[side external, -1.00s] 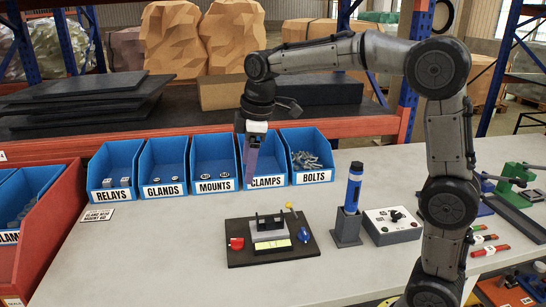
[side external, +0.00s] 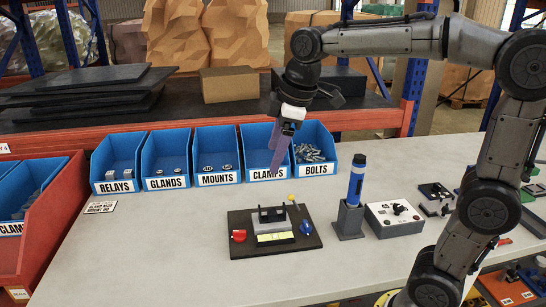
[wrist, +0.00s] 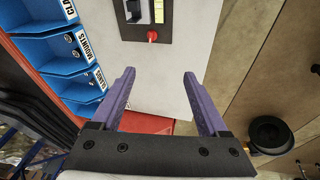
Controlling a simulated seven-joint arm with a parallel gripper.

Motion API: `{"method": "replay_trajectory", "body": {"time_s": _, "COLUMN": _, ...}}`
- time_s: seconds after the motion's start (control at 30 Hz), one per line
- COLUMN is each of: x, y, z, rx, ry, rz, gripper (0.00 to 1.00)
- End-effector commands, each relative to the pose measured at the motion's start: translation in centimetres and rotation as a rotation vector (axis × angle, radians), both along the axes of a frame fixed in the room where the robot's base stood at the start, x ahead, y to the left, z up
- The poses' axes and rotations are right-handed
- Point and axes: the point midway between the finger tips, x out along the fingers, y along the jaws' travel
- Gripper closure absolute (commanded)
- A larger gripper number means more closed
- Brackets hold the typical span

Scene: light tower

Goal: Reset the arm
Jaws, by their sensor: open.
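My gripper (side external: 278,155) is raised in front of the blue clamps bin (side external: 262,160), with its purple fingers pointing down. In the wrist view my gripper (wrist: 157,85) has its two fingers spread wide with nothing between them. The black board (side external: 275,232) with a grey fixture, a red knob, a blue knob and a yellow-tipped lever lies on the bench below it. The board also shows at the top of the wrist view (wrist: 128,30).
Several labelled blue bins (side external: 168,160) stand along the back of the bench. A blue torch-like tool (side external: 356,182) stands upright in a grey holder, beside a grey control box (side external: 394,218). A red bin (side external: 45,235) is at left. The front bench is clear.

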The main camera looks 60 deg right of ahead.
Motion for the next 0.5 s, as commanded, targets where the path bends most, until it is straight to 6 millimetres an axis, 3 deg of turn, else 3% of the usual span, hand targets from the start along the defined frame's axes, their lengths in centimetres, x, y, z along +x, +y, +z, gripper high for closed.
{"method": "replay_trajectory", "body": {"time_s": 0.13, "x": -1.4, "y": 0.2, "z": 1.7, "rx": -0.001, "ry": -0.050, "rz": 0.004, "gripper": 0.22}}
{"method": "replay_trajectory", "body": {"time_s": 0.27, "x": -5.6, "y": 0.4, "z": 2.1, "rx": 0.007, "ry": -0.098, "rz": -0.013, "gripper": 0.22}}
{"method": "replay_trajectory", "body": {"time_s": 0.37, "x": -9.5, "y": 0.6, "z": 1.1, "rx": 0.039, "ry": -0.130, "rz": -0.087, "gripper": 0.22}}
{"method": "replay_trajectory", "body": {"time_s": 0.5, "x": -14.4, "y": 0.7, "z": -1.7, "rx": 0.109, "ry": -0.165, "rz": -0.239, "gripper": 0.22}}
